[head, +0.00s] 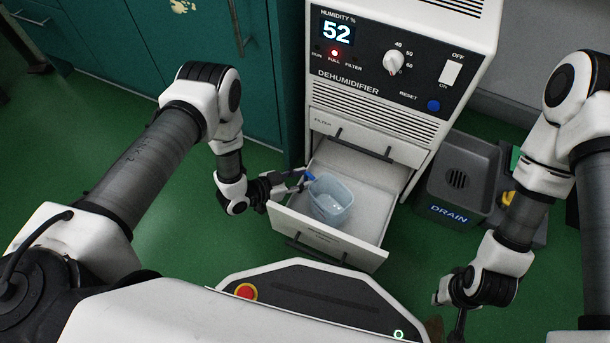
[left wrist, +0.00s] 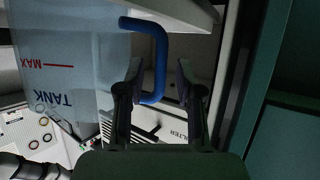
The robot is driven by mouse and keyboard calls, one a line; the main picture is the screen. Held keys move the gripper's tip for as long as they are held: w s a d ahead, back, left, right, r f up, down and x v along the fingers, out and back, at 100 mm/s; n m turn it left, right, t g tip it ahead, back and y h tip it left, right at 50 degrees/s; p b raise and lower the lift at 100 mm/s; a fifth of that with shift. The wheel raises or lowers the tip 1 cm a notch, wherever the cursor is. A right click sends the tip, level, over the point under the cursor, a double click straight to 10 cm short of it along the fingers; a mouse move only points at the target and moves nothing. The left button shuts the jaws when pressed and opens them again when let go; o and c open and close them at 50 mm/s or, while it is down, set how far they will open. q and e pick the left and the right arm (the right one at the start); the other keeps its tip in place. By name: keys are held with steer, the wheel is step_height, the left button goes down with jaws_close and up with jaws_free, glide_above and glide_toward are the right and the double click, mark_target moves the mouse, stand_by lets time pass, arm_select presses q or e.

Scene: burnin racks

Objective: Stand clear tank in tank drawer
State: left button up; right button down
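The clear, bluish tank (head: 332,200) stands upright, as far as I can tell, inside the pulled-out tank drawer (head: 372,253), towards its left side. In the left wrist view, the tank (left wrist: 65,65) shows its TANK lettering and red MAX line upside down. Its blue handle (left wrist: 159,62) lies between the spread fingers of my left gripper (left wrist: 159,75), with gaps visible on both sides. In the head view, my left gripper (head: 306,180) is at the drawer's left wall beside the handle. My right gripper (head: 460,318) hangs low at right, away from the drawer, its fingertips unclear.
The dehumidifier (head: 345,78) reads 52, with a red light by FULL. Its filter panel (head: 368,143) is above the drawer. A grey drain basin (head: 458,178) stands to the right. Teal cabinets (head: 215,60) stand close on the left.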

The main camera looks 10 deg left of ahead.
arm_select(q)
steer(key=p+v, duration=0.5)
steer(key=v, duration=0.5)
steer(key=shift+s+a, duration=0.25)
steer(key=shift+r, duration=0.1)
